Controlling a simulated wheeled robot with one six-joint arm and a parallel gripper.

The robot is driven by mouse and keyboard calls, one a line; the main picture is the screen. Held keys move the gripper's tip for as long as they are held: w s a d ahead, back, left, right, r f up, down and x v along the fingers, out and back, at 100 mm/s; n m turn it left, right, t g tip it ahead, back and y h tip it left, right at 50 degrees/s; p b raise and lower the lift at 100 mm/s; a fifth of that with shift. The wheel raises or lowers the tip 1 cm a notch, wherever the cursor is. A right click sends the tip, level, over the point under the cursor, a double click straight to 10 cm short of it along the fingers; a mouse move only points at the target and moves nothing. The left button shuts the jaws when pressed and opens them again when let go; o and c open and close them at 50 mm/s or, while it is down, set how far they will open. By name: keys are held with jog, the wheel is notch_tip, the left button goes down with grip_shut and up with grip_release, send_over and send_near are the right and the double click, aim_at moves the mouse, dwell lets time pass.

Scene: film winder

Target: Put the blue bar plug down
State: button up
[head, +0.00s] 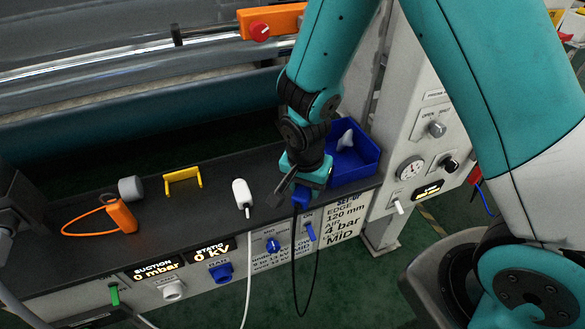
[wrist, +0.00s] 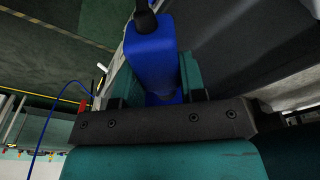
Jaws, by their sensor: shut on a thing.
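The blue bar plug (head: 301,197) is between the jaws of my gripper (head: 296,188), near the front edge of the dark shelf (head: 215,227). A black cable hangs from it in a loop down past the front panel. In the wrist view the blue plug (wrist: 152,55) fills the space by the jaws, with the black cable end at its top. My gripper is shut on the plug. In the head view my gripper and wrist hide part of the plug, and I cannot tell whether it touches the shelf.
A blue bin (head: 358,168) with a pale object in it stands just right of my gripper. Left along the shelf are a white corded handset (head: 242,193), a yellow handle (head: 183,178), a grey cylinder (head: 131,188) and an orange looped item (head: 121,216). The front panel has knobs and sockets.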

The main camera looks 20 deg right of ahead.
jog(key=w+p, duration=0.2)
jog(key=w, duration=0.6)
jog(key=shift+f+p, duration=0.7)
jog(key=shift+f, duration=1.1)
jog(key=shift+f, duration=0.15)
jog(key=o, duration=1)
